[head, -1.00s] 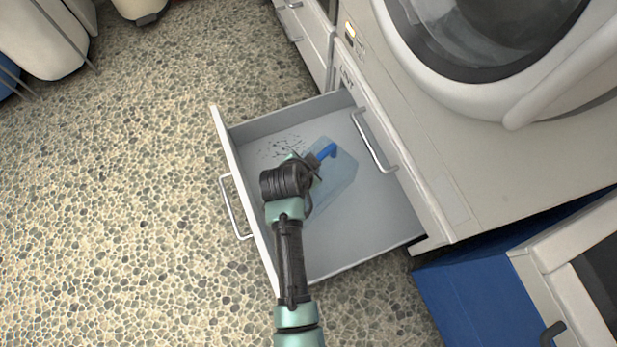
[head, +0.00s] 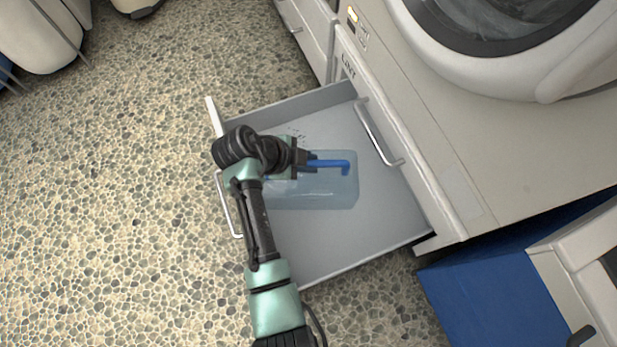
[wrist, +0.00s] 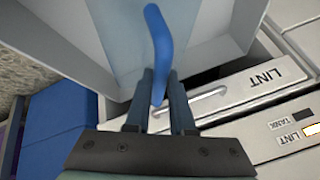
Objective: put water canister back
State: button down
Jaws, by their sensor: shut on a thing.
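The water canister (head: 320,190) is a clear, pale blue box with a blue handle (head: 330,164). In the head view it shows over the open grey drawer (head: 370,225); I cannot tell whether it touches the drawer floor. My gripper (head: 308,161) is shut on the blue handle. In the wrist view the handle (wrist: 158,45) runs down between the two fingers of my gripper (wrist: 160,88). My arm and wrist hide the canister's left end in the head view.
The drawer front with its bar handle (head: 229,205) faces left. A white panel marked LINT (head: 400,130) stands behind the drawer, below the round-doored machine (head: 500,40). A blue cabinet side (head: 490,295) is at lower right. Pebbled floor (head: 110,190) is clear at left.

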aim_at(303, 177)
notch_tip(303, 177, down, 9)
jog(key=b, duration=0.5)
jog(key=shift+b, duration=0.3)
jog(key=shift+f, duration=0.1)
jog(key=shift+f, duration=0.15)
jog(key=c, duration=0.8)
grip_release()
jog(key=shift+o, duration=0.2)
jog(key=shift+r, duration=0.25)
jog(key=p+v, duration=0.7)
jog(key=v, duration=0.5)
jog(key=shift+f, duration=0.1)
